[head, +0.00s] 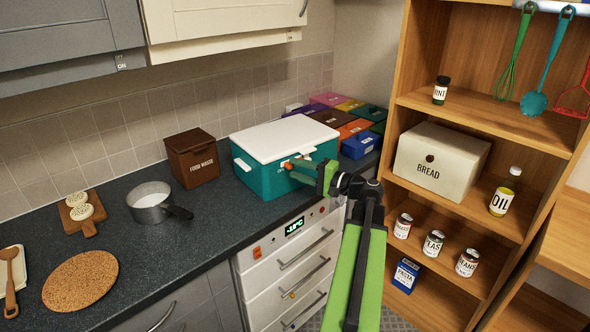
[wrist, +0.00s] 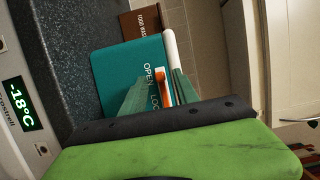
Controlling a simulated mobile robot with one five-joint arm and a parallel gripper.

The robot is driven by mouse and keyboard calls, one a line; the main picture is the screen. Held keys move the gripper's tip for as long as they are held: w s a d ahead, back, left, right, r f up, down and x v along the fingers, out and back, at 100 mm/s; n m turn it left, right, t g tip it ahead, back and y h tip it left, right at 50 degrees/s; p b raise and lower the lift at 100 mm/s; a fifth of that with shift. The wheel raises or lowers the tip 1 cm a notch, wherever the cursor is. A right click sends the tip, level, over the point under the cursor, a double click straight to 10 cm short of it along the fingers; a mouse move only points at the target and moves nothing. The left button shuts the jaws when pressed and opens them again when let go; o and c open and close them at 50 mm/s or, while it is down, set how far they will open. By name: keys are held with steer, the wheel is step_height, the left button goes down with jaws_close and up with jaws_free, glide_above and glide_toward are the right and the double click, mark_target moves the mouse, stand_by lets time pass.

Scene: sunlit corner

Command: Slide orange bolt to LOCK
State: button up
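The teal box (head: 262,180) with a white lid stands on the dark counter; its teal front shows in the wrist view (wrist: 110,70). The front carries the word OPEN and, partly hidden, letters of LOCK. The orange bolt (head: 287,165) is on the box front below the lid; it also shows in the wrist view (wrist: 163,90), beside the lettering. My gripper (head: 292,170) reaches to the front from the right. In the wrist view its two green fingers (wrist: 162,84) are apart, with the bolt between them. Whether they touch it I cannot tell.
A brown food waste bin (head: 193,160) and a saucepan (head: 150,203) stand left of the box. Several coloured boxes (head: 358,145) are behind it to the right. A wooden shelf (head: 480,125) rises at right. Drawers with a -18°C display (head: 295,226) lie below.

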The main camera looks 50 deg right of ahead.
steer(key=shift+w+a, duration=0.15)
steer(key=shift+w, duration=0.3)
jaws_close()
stand_by(1.1)
